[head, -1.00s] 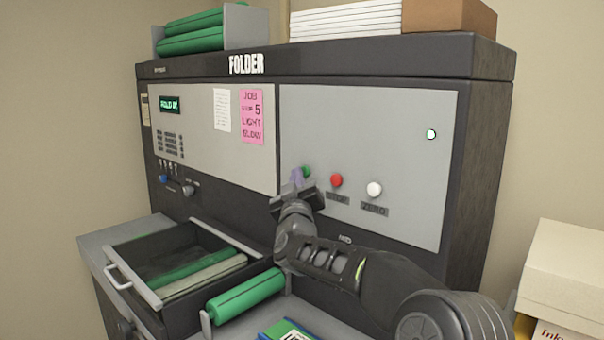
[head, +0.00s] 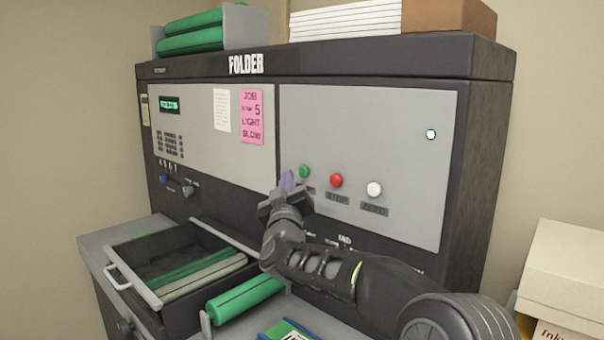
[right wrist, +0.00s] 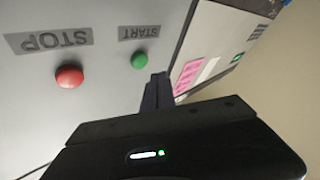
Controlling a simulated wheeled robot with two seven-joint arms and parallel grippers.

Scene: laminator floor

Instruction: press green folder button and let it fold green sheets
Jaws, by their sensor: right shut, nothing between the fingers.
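The green button (head: 305,171) is on the grey front panel of the folder machine (head: 360,120), left of the red button (head: 336,181). In the right wrist view the green button (right wrist: 139,61) has a START label and the red one (right wrist: 69,77) a STOP label. My right gripper (head: 287,180) is shut and empty, just left of and slightly below the green button, apart from it. Its fingertips (right wrist: 157,88) show beside the button in the wrist view. The small display (head: 169,105) shows green text that seems to read FOLDING. My left gripper is out of view.
A white button (head: 374,189) is right of the red one. An open tray (head: 150,298) with rolls juts out at lower left, a green roll (head: 245,298) beside it. Boxes (head: 570,270) stand at right. A pink note (head: 251,117) is on the panel.

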